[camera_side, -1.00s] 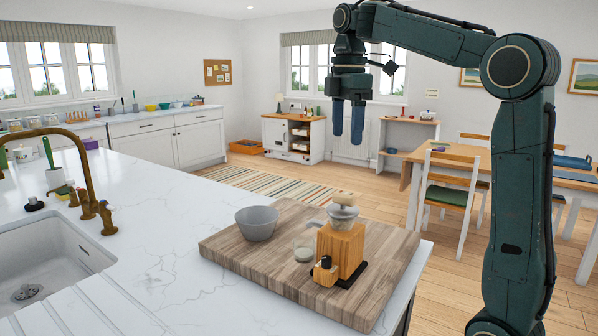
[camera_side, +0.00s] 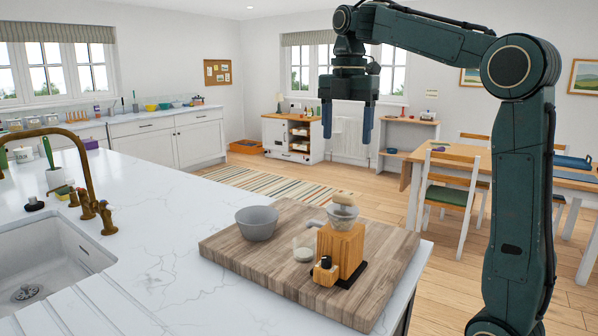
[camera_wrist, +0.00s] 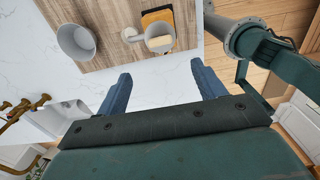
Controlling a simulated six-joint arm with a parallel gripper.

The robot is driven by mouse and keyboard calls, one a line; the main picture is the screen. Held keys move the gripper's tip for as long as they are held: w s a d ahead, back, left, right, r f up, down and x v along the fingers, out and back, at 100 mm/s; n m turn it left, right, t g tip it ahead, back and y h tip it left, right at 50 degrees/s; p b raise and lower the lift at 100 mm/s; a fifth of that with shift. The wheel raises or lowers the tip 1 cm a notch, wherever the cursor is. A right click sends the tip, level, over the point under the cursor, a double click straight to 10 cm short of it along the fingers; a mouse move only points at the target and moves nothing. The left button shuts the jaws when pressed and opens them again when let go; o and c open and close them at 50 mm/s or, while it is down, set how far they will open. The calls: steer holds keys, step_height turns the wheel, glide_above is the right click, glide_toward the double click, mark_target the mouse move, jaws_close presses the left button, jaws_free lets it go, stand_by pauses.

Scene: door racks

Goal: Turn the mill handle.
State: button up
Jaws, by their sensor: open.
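The mill (camera_side: 340,245) is a wooden block on a dark base, standing upright on the wooden board. A pale grey bowl-shaped top (camera_side: 342,216) sits on it, with a light tan piece above. A pale arm with a rounded end (camera_wrist: 130,34), apparently the handle, reaches left from the top in the wrist view; the mill's wooden body (camera_wrist: 158,16) shows behind. My gripper (camera_side: 347,127) is open and empty, pointing down, well above the mill. In the wrist view, its blue fingers (camera_wrist: 160,74) are spread apart, with the mill ahead of them.
A small wooden piece with a black top (camera_side: 325,271) stands in front. The brass tap (camera_side: 95,200) and sink are far left. Air around my gripper is clear.

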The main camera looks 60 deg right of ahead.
mark_target(343, 194)
steer(key=shift+f, duration=6.8)
steer(key=c, duration=1)
steer(key=shift+m, duration=0.4)
